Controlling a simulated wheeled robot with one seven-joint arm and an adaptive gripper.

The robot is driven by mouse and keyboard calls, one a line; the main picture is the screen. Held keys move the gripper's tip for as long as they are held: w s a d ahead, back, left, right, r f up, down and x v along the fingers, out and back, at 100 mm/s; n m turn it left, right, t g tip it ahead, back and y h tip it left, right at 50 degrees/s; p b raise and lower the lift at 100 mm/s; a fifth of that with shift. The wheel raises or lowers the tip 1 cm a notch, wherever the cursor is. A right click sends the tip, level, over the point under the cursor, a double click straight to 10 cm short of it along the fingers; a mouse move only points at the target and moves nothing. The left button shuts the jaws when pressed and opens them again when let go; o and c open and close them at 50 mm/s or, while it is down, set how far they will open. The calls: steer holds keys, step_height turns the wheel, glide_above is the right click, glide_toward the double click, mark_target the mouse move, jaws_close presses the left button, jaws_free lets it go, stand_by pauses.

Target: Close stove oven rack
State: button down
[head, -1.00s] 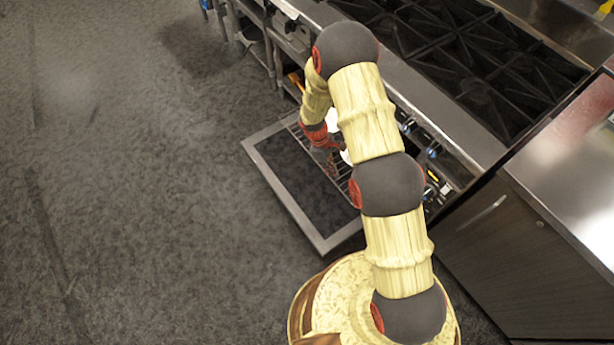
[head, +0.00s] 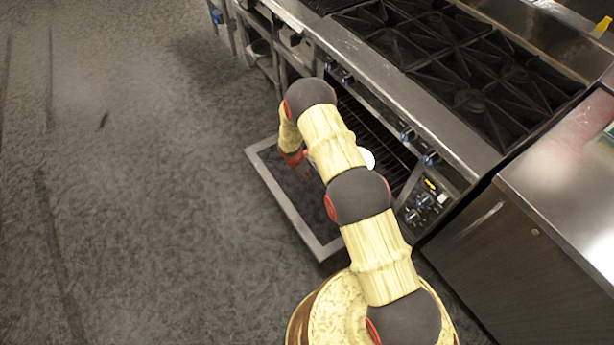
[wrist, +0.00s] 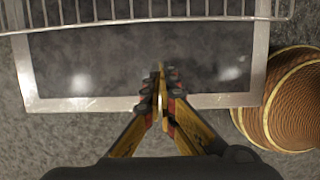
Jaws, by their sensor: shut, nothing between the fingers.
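The stove's oven door (head: 292,215) is lowered open, a pale metal frame around a dark panel. The wire oven rack (head: 385,140) shows in the oven opening in the head view, partly hidden by my arm. In the wrist view the rack (wrist: 130,20) crosses the top of the picture, its front bar over the far part of the door (wrist: 90,103). My gripper (wrist: 161,75) is shut and empty above the door, on the near side of the rack, with a gap between them in the picture. In the head view my arm mostly hides the gripper.
The black burner grates (head: 470,80) lie above the oven. Control knobs (head: 420,200) stand at its right front. A metal cabinet (head: 520,250) is at the right. A small white object (head: 367,158) shows beside my arm. The grey floor at left is clear.

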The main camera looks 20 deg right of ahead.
steer(key=w+d+f+b, duration=0.1)
steer(key=d+f+b, duration=0.2)
steer(key=d+f, duration=0.2)
steer(key=shift+w+d+f, duration=0.25)
steer(key=shift+w+f, duration=0.15)
steer(key=shift+f, duration=0.7)
